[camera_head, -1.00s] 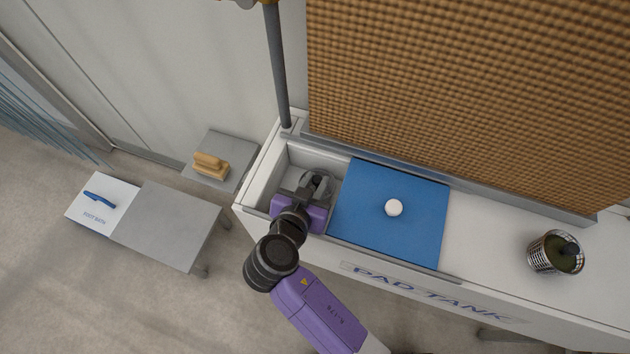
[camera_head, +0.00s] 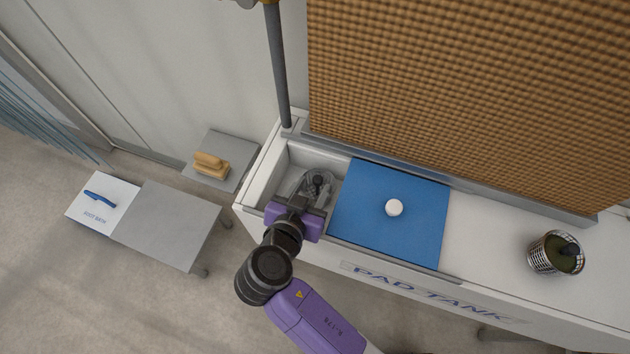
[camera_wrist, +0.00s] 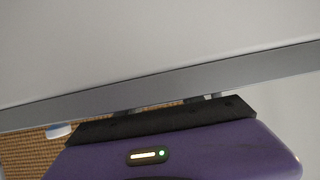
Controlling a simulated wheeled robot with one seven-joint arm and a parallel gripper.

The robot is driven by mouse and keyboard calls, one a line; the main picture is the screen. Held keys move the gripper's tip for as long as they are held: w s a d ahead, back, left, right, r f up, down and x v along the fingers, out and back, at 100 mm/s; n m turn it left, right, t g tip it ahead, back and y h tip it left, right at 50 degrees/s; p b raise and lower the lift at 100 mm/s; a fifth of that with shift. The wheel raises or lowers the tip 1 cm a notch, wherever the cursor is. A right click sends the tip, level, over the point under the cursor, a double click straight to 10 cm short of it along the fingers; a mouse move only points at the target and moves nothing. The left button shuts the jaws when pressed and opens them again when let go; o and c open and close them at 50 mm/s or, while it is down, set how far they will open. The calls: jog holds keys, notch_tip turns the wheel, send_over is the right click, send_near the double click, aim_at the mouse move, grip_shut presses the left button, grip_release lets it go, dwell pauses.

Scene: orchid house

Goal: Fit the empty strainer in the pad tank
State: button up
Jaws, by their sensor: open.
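A grey mesh strainer with a dark knob (camera_head: 318,182) sits in the open left bay of the pad tank (camera_head: 262,178), towards the bay's right side. It looks upright; whether it is fully seated at the bottom I cannot tell. My gripper (camera_head: 310,199) is open at the bay's front edge, just in front of the strainer, and partly covers it. In the wrist view my purple gripper housing (camera_wrist: 170,155) shows below a grey edge; the strainer is not visible there.
A blue lid (camera_head: 375,235) with a white knob (camera_head: 394,208) covers the tank right of the bay. Another strainer (camera_head: 541,258), filled with greenish-brown matter, stands farther right. A brown pad wall (camera_head: 460,90) rises behind. A wooden brush (camera_head: 210,164) lies on a grey stand at left.

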jog(key=v, duration=0.9)
jog(key=shift+s, duration=0.15)
jog(key=a+n+y, duration=0.2)
jog(key=a+r+n+y, duration=0.1)
jog(key=a+n+y, duration=0.2)
jog(key=a+n+t+y, duration=0.1)
jog(key=a+n+y, duration=0.1)
jog(key=a, duration=0.1)
jog(key=shift+r+n+y, duration=0.2)
jog(key=shift+n+y, duration=0.1)
jog(key=shift+n, duration=0.1)
jog(key=s+d+r+m+h, duration=0.1)
jog(key=s+d+r, duration=0.1)
jog(key=s+d, duration=0.5)
jog(key=s+d+r+m+t+h, duration=0.1)
jog(key=s+d+r, duration=0.2)
jog(key=s+d, duration=0.4)
jog(key=s+d+r+m+t+h, duration=0.1)
jog(key=s+d+r, duration=0.2)
jog(key=d, duration=1.4)
jog(key=s, duration=0.4)
jog(key=shift+s+d+m+p, duration=0.25)
jog(key=shift+m+p, duration=0.1)
jog(key=shift+m, duration=0.05)
jog(key=shift+c, duration=0.4)
